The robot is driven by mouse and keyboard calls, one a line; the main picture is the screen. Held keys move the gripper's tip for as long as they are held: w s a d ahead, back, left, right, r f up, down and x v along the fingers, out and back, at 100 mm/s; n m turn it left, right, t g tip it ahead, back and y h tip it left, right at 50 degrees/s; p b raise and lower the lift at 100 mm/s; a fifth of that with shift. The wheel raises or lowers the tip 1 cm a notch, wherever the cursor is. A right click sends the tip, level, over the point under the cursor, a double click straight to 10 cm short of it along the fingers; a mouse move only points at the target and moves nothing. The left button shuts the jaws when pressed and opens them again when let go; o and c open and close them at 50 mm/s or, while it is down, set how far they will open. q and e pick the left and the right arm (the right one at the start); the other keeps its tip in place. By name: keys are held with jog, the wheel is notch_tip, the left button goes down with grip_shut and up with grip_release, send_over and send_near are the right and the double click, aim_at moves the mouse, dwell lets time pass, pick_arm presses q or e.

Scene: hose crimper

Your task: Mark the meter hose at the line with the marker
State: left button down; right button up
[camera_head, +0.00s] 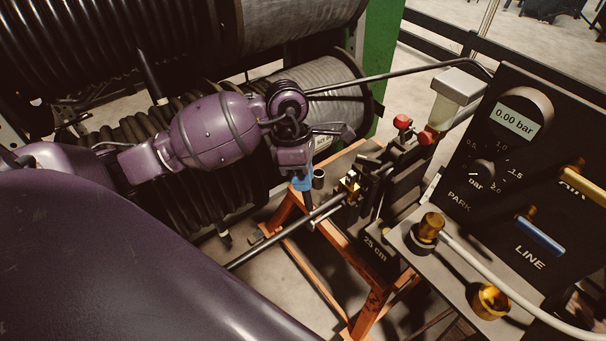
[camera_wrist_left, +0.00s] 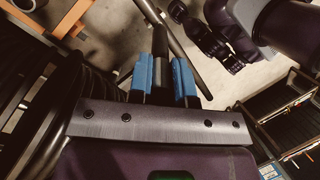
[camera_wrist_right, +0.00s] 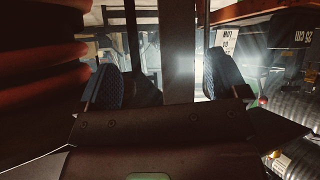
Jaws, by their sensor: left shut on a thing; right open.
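My left gripper (camera_head: 303,180), with blue finger pads, is shut on a dark cylinder, apparently the marker (camera_head: 318,179). The left wrist view also shows this dark piece (camera_wrist_left: 163,45) between the two pads; its tip is not clear. A dark hose (camera_head: 285,233) runs diagonally just below the left gripper to a brass fitting at the crimper (camera_head: 385,180). Whether the held piece touches the hose cannot be told. No line on the hose is clear. My right gripper (camera_wrist_right: 162,80) shows only in its own wrist view, open with its blue pads wide apart.
A control panel (camera_head: 520,150) reading 0.00 bar stands at the right, with brass fittings (camera_head: 490,300) and a pale hose before it. An orange wooden stand (camera_head: 330,230) is under the crimper, beside a "25 cm" label. Hose reels (camera_head: 110,50) fill the back left.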

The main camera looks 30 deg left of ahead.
pick_arm(q)
jog(key=shift+f, duration=0.1)
pick_arm(e)
jog(key=shift+s+a+f, duration=0.1)
jog(key=shift+s+f, duration=0.05)
jog(key=shift+s+f, duration=0.3)
jog(key=shift+s, duration=0.1)
jog(key=shift+w+r, duration=0.15)
jog(key=shift+w, duration=0.05)
pick_arm(q)
jog(key=shift+f, duration=0.1)
pick_arm(e)
jog(key=shift+w+r, duration=0.15)
jog(key=shift+w, duration=0.1)
jog(key=shift+r, duration=0.1)
